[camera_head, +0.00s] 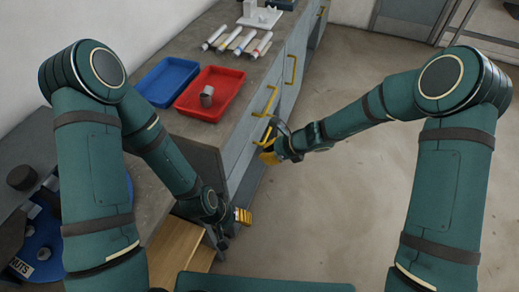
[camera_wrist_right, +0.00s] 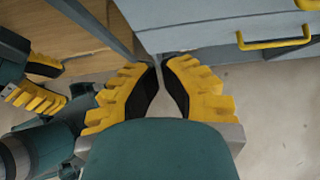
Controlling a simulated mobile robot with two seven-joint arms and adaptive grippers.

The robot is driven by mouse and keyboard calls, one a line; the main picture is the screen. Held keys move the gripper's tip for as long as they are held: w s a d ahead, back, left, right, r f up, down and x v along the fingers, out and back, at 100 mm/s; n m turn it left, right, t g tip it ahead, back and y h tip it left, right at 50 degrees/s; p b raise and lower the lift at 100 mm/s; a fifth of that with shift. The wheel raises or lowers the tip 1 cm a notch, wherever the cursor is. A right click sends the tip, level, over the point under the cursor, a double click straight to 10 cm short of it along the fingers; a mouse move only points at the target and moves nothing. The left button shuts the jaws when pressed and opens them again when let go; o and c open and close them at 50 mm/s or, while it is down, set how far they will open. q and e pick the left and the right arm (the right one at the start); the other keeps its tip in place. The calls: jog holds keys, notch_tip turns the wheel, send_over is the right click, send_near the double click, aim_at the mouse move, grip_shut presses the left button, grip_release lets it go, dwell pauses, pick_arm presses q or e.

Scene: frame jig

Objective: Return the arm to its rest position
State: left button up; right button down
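My right gripper (camera_head: 268,152) hangs over the floor beside the drawer fronts, clear of the worktop. In the right wrist view its yellow fingers (camera_wrist_right: 161,72) stand apart with black pads facing each other and nothing between them. My left gripper (camera_head: 242,216) is low beside the end of the bench, near a wooden surface. The right wrist view shows its fingers (camera_wrist_right: 38,82) apart at the left, with nothing seen between them.
On the bench (camera_head: 190,130) are a blue tray (camera_head: 166,80), a red tray (camera_head: 222,108) with a grey cylindrical part (camera_head: 206,96), several tubes and a white fixture (camera_head: 258,17). Yellow drawer handles (camera_wrist_right: 275,43) stick out near my right gripper. The floor (camera_head: 340,180) to the right is clear.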

jog(key=shift+d, duration=0.15)
jog(key=s+d+f+n+h, duration=0.2)
jog(key=s+d+f+n, duration=0.2)
jog(key=s+n, duration=0.5)
jog(key=s+d+f+n+h, duration=0.2)
jog(key=s+d+f+n, duration=0.3)
jog(key=s+n, duration=0.5)
jog(key=shift+d+g+h, duration=0.4)
jog(key=shift+d, duration=0.75)
jog(key=shift+f, duration=0.1)
